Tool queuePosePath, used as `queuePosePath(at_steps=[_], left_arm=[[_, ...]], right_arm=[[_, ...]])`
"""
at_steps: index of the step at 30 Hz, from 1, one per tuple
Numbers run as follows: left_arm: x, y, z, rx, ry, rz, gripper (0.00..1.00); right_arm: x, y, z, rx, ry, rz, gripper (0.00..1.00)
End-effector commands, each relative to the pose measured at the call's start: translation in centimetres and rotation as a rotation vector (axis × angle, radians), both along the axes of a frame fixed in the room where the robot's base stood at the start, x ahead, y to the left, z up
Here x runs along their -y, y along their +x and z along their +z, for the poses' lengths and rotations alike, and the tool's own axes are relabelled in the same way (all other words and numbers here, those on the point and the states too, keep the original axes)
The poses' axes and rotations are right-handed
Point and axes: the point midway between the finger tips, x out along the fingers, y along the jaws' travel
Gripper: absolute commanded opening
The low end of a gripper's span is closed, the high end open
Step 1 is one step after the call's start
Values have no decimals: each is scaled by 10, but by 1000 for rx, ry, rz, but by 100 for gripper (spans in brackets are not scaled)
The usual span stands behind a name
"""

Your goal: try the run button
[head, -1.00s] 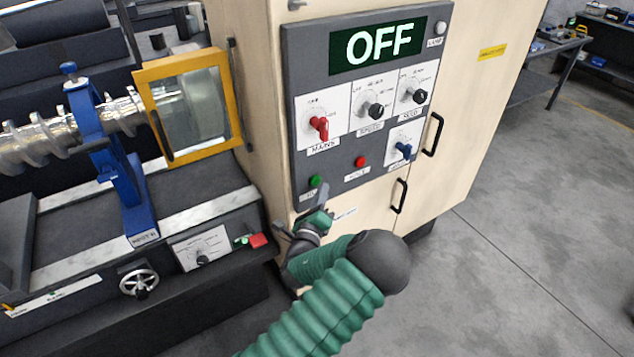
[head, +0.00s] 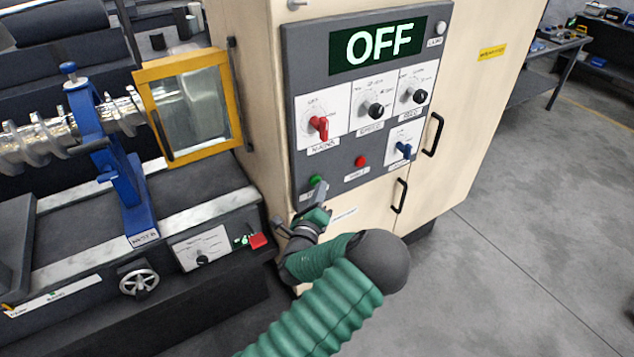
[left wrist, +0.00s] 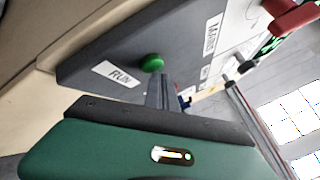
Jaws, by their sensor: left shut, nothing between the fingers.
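The green run button (head: 315,181) is at the lower left of the grey control panel (head: 290,100). In the left wrist view the green button (left wrist: 152,63) stands out from the panel beside a label reading RUN (left wrist: 117,75). My left gripper (head: 318,193) is shut and empty, with its tip just below the button in the head view. In the left wrist view the fingertips (left wrist: 160,82) end close to the button; I cannot tell whether they touch it. The display (head: 378,46) reads OFF. My right gripper is not in view.
A red button (head: 361,161), a red MAINS knob (head: 319,125), a blue switch (head: 403,149) and two black knobs share the panel. Black door handles (head: 399,196) project from the cabinet. A machine with a yellow-framed guard (head: 190,108) stands at left. The floor at right is clear.

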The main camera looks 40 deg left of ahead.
Motion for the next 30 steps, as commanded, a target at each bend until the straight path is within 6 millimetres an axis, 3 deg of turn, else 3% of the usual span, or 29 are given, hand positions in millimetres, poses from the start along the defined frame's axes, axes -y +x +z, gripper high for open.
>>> queuePosePath(at_steps=[30], left_arm=[[-9,4,0,0,0,1,0]], right_arm=[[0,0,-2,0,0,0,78]])
